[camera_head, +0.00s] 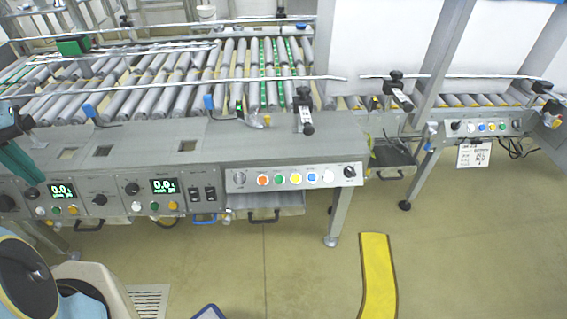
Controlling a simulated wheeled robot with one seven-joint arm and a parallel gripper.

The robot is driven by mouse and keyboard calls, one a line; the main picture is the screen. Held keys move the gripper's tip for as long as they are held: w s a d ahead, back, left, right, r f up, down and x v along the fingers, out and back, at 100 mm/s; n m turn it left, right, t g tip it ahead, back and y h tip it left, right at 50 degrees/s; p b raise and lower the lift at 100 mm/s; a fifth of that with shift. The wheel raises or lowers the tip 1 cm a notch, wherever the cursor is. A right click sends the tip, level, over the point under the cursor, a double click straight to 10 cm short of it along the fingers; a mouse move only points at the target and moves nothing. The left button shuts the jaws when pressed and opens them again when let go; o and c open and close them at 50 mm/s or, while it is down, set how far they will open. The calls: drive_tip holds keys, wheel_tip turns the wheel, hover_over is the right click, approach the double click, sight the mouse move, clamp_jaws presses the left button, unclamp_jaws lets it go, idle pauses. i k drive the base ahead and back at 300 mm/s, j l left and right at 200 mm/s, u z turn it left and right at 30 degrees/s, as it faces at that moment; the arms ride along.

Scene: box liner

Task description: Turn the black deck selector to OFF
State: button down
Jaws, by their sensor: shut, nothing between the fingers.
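The control desk's front carries several black knobs, and their lettering is too small to read, so I cannot tell for certain which is the deck selector. One black knob (350,172) is at the right end of the light button panel. Other black knobs are the middle-left knob (99,199), the knob beside the right display (132,188) and the far-left knob (8,202). My gripper (38,179) is partly in view at the left edge, its dark teal fingers shut and empty. It points down towards the left part of the desk, near the left display (62,191); contact cannot be told.
Roller conveyors (190,75) lie behind the desk, with metal guide rails (240,80) above. A row of coloured buttons (295,178) lies left of the right-end knob. Handles (263,217) jut out below. A yellow floor strip (376,275) lies on open floor at right.

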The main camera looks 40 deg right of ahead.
sight(349, 171)
drive_tip(key=l+z, duration=0.35)
drive_tip(key=i+l+z, duration=0.1)
drive_tip(key=z, duration=0.25)
drive_tip(key=i+l+z, duration=0.15)
drive_tip(key=z, duration=0.25)
